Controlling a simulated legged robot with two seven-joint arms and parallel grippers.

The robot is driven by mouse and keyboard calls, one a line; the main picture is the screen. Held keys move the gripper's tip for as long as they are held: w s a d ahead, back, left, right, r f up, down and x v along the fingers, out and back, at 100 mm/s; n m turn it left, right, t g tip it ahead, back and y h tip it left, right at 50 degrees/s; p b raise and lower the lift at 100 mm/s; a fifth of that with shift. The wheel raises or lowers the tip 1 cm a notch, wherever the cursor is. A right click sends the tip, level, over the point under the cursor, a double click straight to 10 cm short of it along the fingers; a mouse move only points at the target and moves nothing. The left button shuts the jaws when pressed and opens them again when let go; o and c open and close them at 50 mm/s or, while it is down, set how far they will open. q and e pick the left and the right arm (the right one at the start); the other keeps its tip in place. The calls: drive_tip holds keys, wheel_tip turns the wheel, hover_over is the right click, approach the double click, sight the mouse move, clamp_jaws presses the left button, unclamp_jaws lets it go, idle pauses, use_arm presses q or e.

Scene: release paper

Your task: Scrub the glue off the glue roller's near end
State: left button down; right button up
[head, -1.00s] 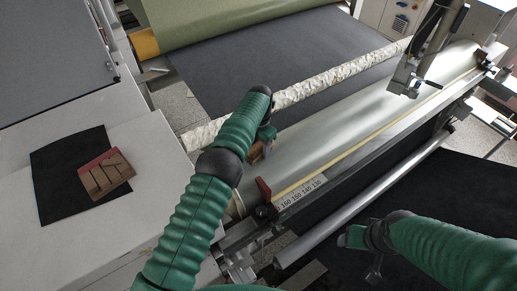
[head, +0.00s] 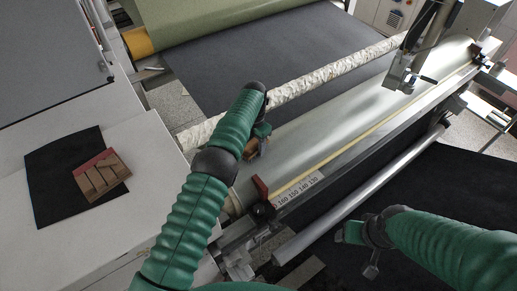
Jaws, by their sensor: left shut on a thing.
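The smooth, pale glue roller (head: 345,115) runs diagonally from the near left to the far right. Its near end is partly hidden by my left arm. My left gripper (head: 256,143) is at the near part of this roller, shut on a small brown block (head: 250,149). The block is low against or just above the roller surface; I cannot tell whether it touches. Glue on the near end cannot be made out. My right gripper (head: 364,236) hangs at the lower right, away from the roller; its fingers are not clear.
A crusted white roller (head: 310,80) lies behind. A scale strip (head: 300,188) and red clamp (head: 261,187) edge the front, with a thin metal bar (head: 365,190) below. A grooved wooden block (head: 102,178) rests on a black mat (head: 55,162) at left. A metal bracket (head: 408,72) stands over the far part.

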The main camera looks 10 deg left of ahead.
use_arm(q)
drive_tip(key=shift+d+r+p, duration=0.15)
drive_tip(key=shift+r+p, duration=0.3)
drive_tip(key=shift+r, duration=0.2)
wheel_tip(320, 180, up, 5)
drive_tip(key=p, duration=0.3)
drive_tip(key=shift+s+p, duration=0.1)
drive_tip(key=shift+p, duration=0.25)
wheel_tip(320, 180, up, 3)
drive_tip(key=p, duration=0.2)
drive_tip(key=shift+f+p, duration=0.1)
drive_tip(key=shift+p, duration=0.2)
drive_tip(key=shift+s+r, duration=0.1)
drive_tip(key=shift+r, duration=0.15)
drive_tip(key=shift+r, duration=0.1)
